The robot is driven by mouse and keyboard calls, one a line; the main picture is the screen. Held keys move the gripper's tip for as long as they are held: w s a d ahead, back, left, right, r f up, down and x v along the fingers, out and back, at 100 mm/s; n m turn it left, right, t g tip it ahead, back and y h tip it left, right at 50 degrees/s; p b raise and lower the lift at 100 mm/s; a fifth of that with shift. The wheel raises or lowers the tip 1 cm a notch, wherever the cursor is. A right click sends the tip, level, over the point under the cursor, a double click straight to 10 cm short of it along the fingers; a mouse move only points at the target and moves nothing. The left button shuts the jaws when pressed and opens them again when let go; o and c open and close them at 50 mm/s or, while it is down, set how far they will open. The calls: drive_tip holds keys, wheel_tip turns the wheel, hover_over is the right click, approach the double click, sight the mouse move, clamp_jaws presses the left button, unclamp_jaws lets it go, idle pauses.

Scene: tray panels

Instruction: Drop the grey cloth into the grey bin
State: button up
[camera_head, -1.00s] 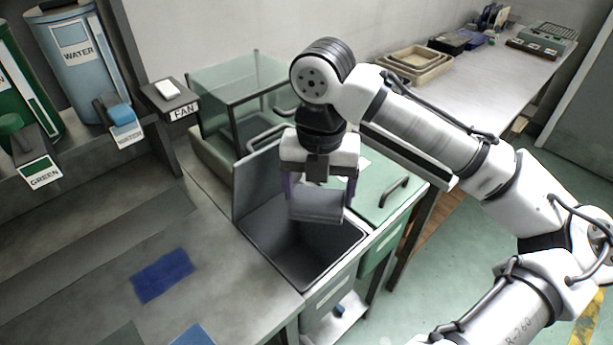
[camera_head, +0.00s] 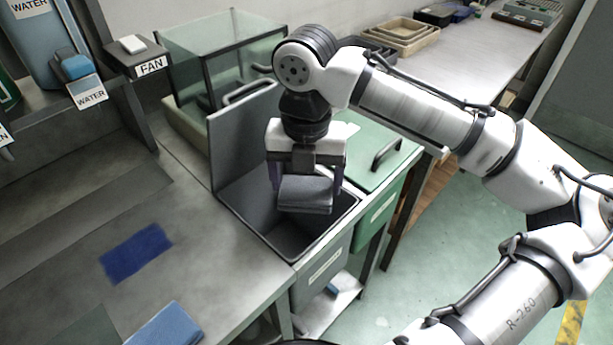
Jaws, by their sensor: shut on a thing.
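The grey cloth (camera_head: 305,194) is a folded grey pad held between the fingers of my gripper (camera_head: 306,187). My gripper points down and is shut on the cloth. The grey bin (camera_head: 262,222) is an open-topped box set into the bench, with its grey lid (camera_head: 243,135) standing upright at the back. The cloth is over the bin's mouth, around the height of its rim; its exact depth is hard to tell. My gripper hides part of the bin's inside.
A closed green bin (camera_head: 372,153) with a black handle stands right of the grey bin. A glass-sided box (camera_head: 225,62) is behind. A blue patch (camera_head: 136,252) and a blue cloth (camera_head: 165,327) lie on the bench. A water dispenser (camera_head: 35,50) stands at the left.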

sight(307, 184)
drive_tip(key=o, duration=0.9)
wheel_tip(307, 184, up, 14)
drive_tip(key=p, duration=0.1)
drive_tip(key=shift+f, duration=0.1)
